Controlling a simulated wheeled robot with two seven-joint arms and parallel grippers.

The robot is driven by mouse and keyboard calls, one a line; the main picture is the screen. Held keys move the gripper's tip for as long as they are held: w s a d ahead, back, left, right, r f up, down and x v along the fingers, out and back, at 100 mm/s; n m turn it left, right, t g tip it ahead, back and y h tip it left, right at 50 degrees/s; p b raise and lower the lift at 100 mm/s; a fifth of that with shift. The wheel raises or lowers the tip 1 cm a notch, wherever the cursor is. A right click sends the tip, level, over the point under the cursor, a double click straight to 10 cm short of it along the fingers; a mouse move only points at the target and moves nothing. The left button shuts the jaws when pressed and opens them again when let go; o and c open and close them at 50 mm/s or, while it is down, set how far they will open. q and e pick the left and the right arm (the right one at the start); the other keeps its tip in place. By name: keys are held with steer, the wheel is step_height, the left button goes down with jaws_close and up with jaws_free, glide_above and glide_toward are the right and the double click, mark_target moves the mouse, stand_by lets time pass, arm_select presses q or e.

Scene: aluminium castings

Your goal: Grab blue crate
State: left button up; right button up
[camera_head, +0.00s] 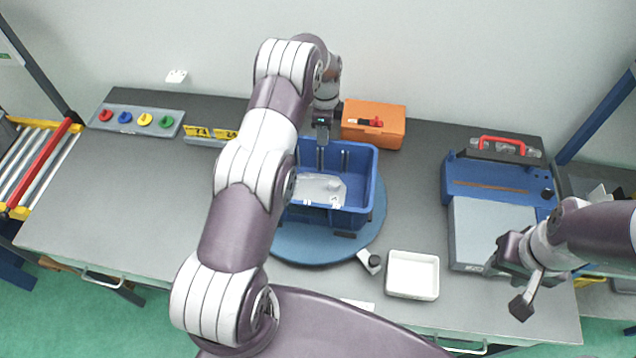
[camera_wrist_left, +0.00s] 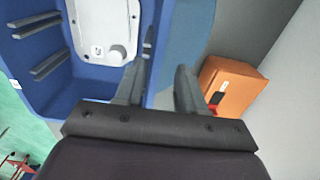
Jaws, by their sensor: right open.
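The blue crate (camera_head: 357,218) stands on a round blue turntable (camera_head: 312,251) in the middle of the bench, with a pale metal casting (camera_head: 318,187) inside. My left gripper (camera_head: 321,161) points down at the crate's far wall. In the left wrist view the fingers of my left gripper (camera_wrist_left: 158,88) are apart. One is inside the crate (camera_wrist_left: 90,82), the other outside over the turntable (camera_wrist_left: 187,35), with the crate's wall between them. A gap shows beside the outer finger. My right gripper (camera_head: 518,278) is open and empty at the bench's right front.
An orange box (camera_head: 373,124) stands close behind the crate, to the right. A white tray (camera_head: 412,275) and a small dark-and-white part (camera_head: 370,262) lie in front. A blue machine (camera_head: 498,182) stands at the right. The left bench top is mostly clear.

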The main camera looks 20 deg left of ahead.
arm_select(q)
steer(key=shift+s+f+p, duration=0.35)
steer(key=shift+s+p, duration=0.1)
steer(key=shift+p, duration=0.4)
steer(key=f, duration=0.3)
steer(key=shift+s+a+p, duration=0.25)
steer(key=shift+a+p, duration=0.05)
steer(key=shift+a, duration=0.05)
steer(key=shift+a+f, duration=0.1)
steer(key=shift+f, duration=0.1)
steer(key=shift+w, duration=0.2)
steer(key=shift+w+d+f, duration=0.1)
steer(key=shift+d, duration=0.15)
steer(key=shift+c, duration=0.9)
steer(key=c, duration=0.5)
jaws_close()
arm_select(e)
steer(key=r, duration=0.3)
steer(key=shift+s+a+r, duration=0.3)
steer(key=shift+s+a, duration=0.05)
steer(key=shift+s, duration=0.05)
